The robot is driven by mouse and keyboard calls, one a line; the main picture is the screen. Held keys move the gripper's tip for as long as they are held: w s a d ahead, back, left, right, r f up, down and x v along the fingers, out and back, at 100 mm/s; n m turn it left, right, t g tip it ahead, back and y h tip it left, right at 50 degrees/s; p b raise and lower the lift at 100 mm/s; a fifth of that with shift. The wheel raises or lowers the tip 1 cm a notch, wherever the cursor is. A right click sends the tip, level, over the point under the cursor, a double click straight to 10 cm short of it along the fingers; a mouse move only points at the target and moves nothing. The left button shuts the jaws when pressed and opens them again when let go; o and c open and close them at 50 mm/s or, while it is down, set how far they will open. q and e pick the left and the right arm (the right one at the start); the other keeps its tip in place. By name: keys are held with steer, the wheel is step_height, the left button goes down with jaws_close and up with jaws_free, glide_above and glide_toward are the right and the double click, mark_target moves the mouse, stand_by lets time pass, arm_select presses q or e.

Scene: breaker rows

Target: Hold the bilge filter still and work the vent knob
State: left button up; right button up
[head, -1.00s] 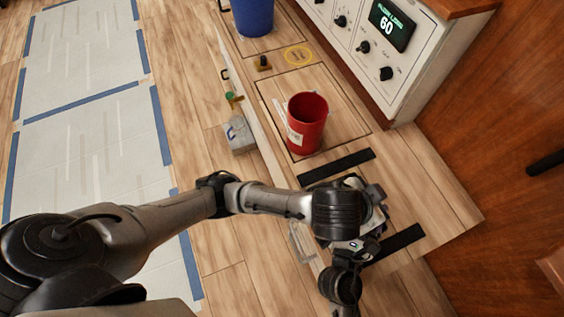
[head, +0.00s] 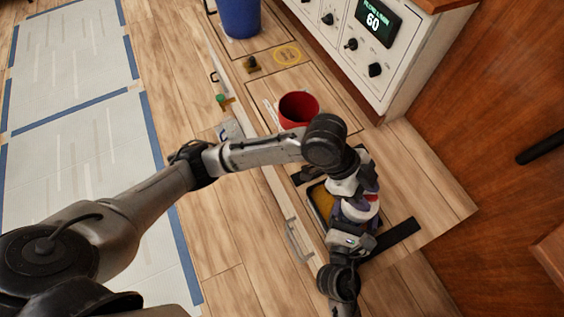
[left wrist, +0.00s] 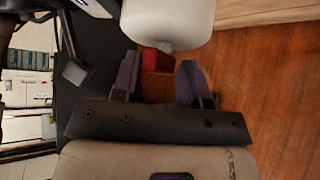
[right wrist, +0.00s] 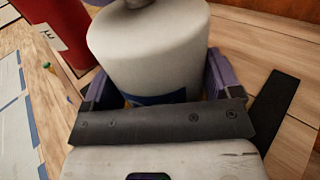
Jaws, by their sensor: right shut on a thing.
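The bilge filter (right wrist: 150,50) is a pale canister with a blue band low on its side, seen large in the right wrist view. My right gripper (right wrist: 157,80) is shut on it, one purple finger on each side. A red vent knob (left wrist: 158,60) sticks out beside the canister in the left wrist view. My left gripper (left wrist: 160,72) is open, its purple fingers on either side of the knob; I cannot tell whether they touch it. In the head view my left gripper (head: 368,188) partly hides the filter; the knob shows there as a small red patch.
A red bucket (head: 299,107) stands close behind my left wrist, with a blue bucket (head: 240,15) farther back. A control panel (head: 350,42) stands at the upper right. A dark strip (head: 395,238) and a yellow-filled tray (head: 322,203) lie near the grippers. Bare wood lies to the right.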

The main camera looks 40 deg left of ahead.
arm_select(q)
steer(key=m+g, duration=0.2)
steer(key=m, duration=0.1)
steer(key=m+g, duration=0.2)
steer(key=shift+w+m+g+y, duration=0.2)
steer(key=shift+m+g+y, duration=0.1)
steer(key=shift+m+y, duration=0.1)
steer(key=shift+w+a+r+m, duration=0.2)
steer(key=shift+r+m, duration=0.1)
steer(key=shift+m, duration=0.2)
steer(key=w+a+r+n+t+y, duration=0.4)
steer(key=w+a+r+n+t, duration=0.6)
steer(key=a+r+n+t, duration=0.4)
steer(key=s+a+f+n+g+y, duration=0.2)
steer(key=s+a+f+n, duration=0.1)
steer(key=s+f, duration=1)
steer(key=s+a+f+n+g+y, duration=0.2)
steer(key=s+a+f+n+g, duration=0.1)
steer(key=s+f, duration=1.1)
step_height(320, 180, down, 4)
steer(key=shift+s+a+r+n, duration=0.2)
steer(key=shift+a+n, duration=0.3)
steer(key=shift+n, duration=0.2)
